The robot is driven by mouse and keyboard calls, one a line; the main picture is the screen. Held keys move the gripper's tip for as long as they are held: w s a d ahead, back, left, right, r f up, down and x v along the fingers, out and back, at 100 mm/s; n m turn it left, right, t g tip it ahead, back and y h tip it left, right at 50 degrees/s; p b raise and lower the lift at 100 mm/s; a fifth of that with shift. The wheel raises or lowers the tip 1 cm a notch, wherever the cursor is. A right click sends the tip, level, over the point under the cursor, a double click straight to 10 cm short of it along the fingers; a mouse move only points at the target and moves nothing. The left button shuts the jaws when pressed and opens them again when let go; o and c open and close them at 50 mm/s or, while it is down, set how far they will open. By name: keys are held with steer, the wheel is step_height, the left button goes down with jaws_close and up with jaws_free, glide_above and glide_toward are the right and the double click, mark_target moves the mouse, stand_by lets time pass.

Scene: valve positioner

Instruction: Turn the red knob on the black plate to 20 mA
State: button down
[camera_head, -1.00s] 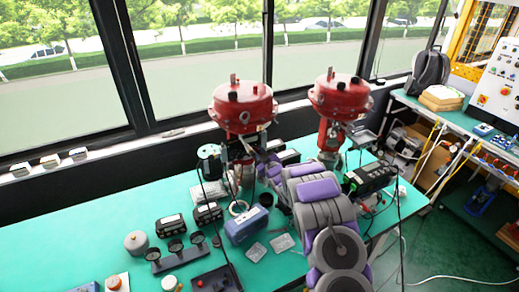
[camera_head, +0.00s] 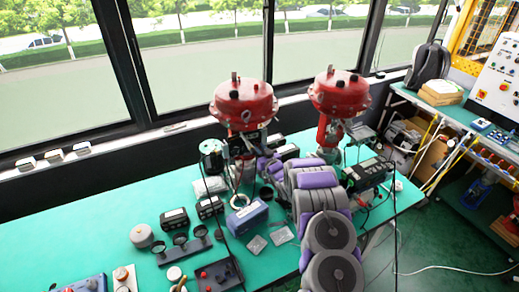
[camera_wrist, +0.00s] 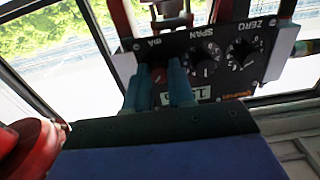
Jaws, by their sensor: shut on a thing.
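In the wrist view, the black plate (camera_wrist: 225,52) shows upside down, with white lettering for ZERO, SPAN and mA. My gripper's two teal fingers (camera_wrist: 160,84) are at the plate's left part, below the mA label. They are shut on the red knob (camera_wrist: 157,76), of which only a dark reddish sliver shows between them; its pointer and scale cannot be read. Two black dials, SPAN (camera_wrist: 203,60) and ZERO (camera_wrist: 244,53), sit to the right, clear of the fingers. In the head view my arm reaches towards the valves and the knob cannot be made out.
Two red valve actuators (camera_head: 244,103) (camera_head: 340,92) stand at the back of the green table (camera_head: 80,235). A blue box (camera_head: 247,217), black meters (camera_head: 174,219) and a grey pot (camera_head: 142,236) lie left of my arm. A shelf (camera_head: 455,105) stands at right.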

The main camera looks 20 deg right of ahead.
steer(key=c, duration=1)
jaws_free()
steer(key=shift+d, duration=0.1)
steer(key=shift+o, duration=0.2)
steer(key=s, duration=1.7)
steer(key=shift+s+d, duration=0.15)
steer(key=shift+d, duration=0.2)
